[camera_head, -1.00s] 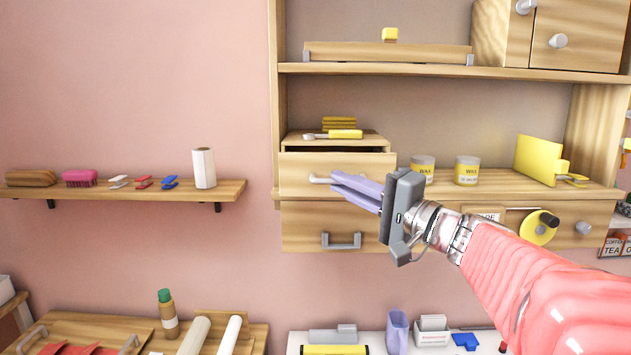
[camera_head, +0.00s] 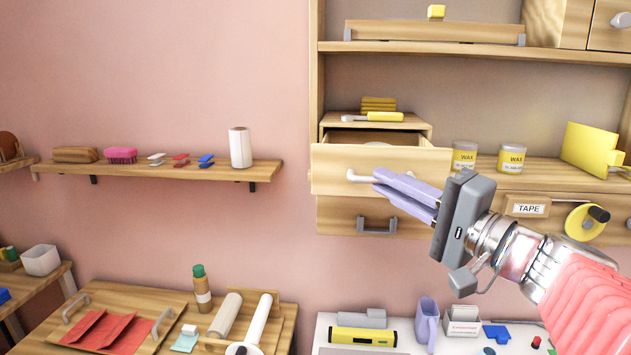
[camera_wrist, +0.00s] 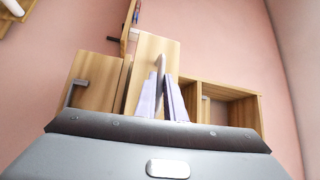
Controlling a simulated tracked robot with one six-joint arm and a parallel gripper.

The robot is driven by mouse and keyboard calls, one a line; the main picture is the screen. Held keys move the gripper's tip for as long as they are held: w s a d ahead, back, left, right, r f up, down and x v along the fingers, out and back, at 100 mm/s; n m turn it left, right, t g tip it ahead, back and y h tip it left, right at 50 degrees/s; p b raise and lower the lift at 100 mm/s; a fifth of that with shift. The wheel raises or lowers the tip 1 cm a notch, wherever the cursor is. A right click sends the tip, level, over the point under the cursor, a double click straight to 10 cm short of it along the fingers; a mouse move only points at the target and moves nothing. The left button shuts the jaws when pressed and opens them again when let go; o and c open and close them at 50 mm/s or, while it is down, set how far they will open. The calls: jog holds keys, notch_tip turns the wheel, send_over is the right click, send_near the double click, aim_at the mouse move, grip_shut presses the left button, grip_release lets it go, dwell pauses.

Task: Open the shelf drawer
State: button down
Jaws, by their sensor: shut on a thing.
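The shelf drawer (camera_head: 330,168) is a light wooden box on the shelf, pulled part way out, with a round white thing partly visible inside. Its pale bar handle (camera_head: 358,177) is on the front face. My gripper (camera_head: 380,182) has lilac fingers closed on this handle, reaching in from the right. In the wrist view the handle (camera_wrist: 160,66) stands between the two fingertips (camera_wrist: 163,88), in front of the wooden drawer front (camera_wrist: 150,50).
A lower drawer with a grey handle (camera_head: 377,226) is shut below. Two wax jars (camera_head: 465,155) stand to the right on the shelf. A yellow-handled tool (camera_head: 375,117) lies on top of the drawer's case. A small wall shelf (camera_head: 220,172) is at left; open air lies in front.

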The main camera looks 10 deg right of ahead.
jog(key=shift+f, duration=0.2)
jog(key=c, duration=1.8)
grip_release()
jog(key=shift+r, duration=0.1)
jog(key=shift+c, duration=0.2)
jog(key=shift+r, duration=0.1)
